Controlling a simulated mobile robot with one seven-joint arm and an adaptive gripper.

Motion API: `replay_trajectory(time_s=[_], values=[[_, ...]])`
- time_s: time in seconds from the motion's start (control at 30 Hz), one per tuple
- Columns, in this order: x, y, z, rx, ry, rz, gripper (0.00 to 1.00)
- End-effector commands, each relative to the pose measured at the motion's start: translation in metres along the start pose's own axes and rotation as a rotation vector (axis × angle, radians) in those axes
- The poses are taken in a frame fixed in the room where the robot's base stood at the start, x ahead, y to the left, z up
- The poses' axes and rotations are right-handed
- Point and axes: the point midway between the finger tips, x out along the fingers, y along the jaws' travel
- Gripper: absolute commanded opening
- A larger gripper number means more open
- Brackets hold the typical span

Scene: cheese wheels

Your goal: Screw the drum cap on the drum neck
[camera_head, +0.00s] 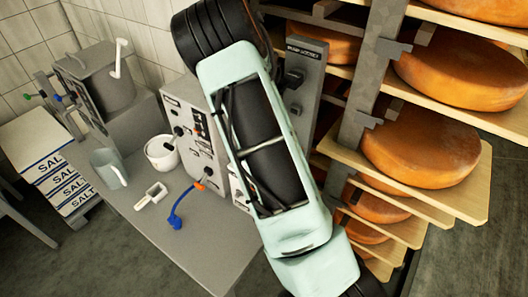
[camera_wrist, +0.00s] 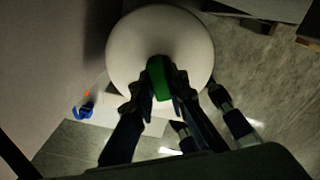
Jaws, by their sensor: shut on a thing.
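A white, rounded drum (camera_wrist: 190,45) fills the upper middle of the wrist view, seen from above. My gripper (camera_wrist: 159,92) reaches over it from the bottom. Its dark fingers are shut on the green drum cap (camera_wrist: 160,80). The cap lies over the middle of the drum top, where a dark patch shows just beyond it. The neck is hidden or too dark to make out, so I cannot tell whether the cap touches it. In the head view my arm fills the centre, and drum, cap and gripper do not show.
A grey table (camera_head: 180,235) carries a white pot (camera_head: 162,153), a grey jug (camera_head: 108,168), a scoop (camera_head: 151,196) and a blue hose piece (camera_head: 180,210). Wooden shelves with cheese wheels (camera_head: 420,145) stand at right, close to my arm. Salt sacks (camera_head: 62,180) are stacked at left.

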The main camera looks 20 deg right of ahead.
Motion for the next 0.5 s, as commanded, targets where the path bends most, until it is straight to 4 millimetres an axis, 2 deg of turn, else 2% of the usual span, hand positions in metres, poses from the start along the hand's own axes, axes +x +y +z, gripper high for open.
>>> replay_trajectory(time_s=[0.27,0.3,0.5], values=[[0.0007,-0.0001,-0.0007,0.002,0.002,0.000,0.00],[0.0007,-0.0001,-0.0007,0.001,0.002,0.000,0.15],[0.0005,-0.0002,-0.0004,0.001,0.001,0.000,0.34]])
